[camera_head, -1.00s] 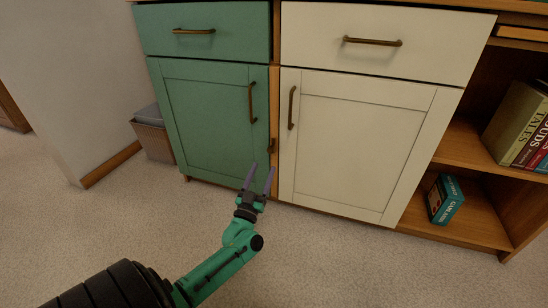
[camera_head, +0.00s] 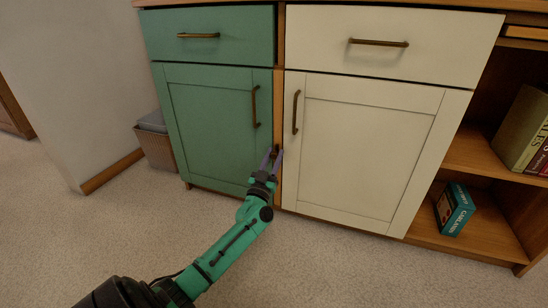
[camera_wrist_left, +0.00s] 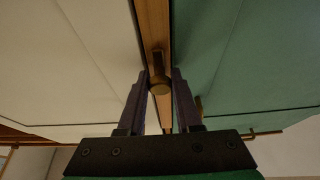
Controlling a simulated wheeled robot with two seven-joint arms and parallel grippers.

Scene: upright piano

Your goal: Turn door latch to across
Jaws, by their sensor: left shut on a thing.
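The door latch (camera_wrist_left: 159,86) is a small brown-bronze piece on the wooden strip between the green door (camera_head: 215,120) and the white door (camera_head: 365,150). In the wrist view it lies between my left fingers, its bar running along the strip. My left gripper (camera_head: 272,155) is at the strip with its fingers on either side of the latch, shut on it. In the head view the fingers mostly hide the latch. Both doors look shut. My right gripper is in neither view.
Bronze handles stand out on the green door (camera_head: 255,106) and white door (camera_head: 296,112). Drawers are above. An open shelf (camera_head: 480,235) with a teal box (camera_head: 454,208) and books is at right. A basket (camera_head: 155,147) stands at left. The carpet in front is clear.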

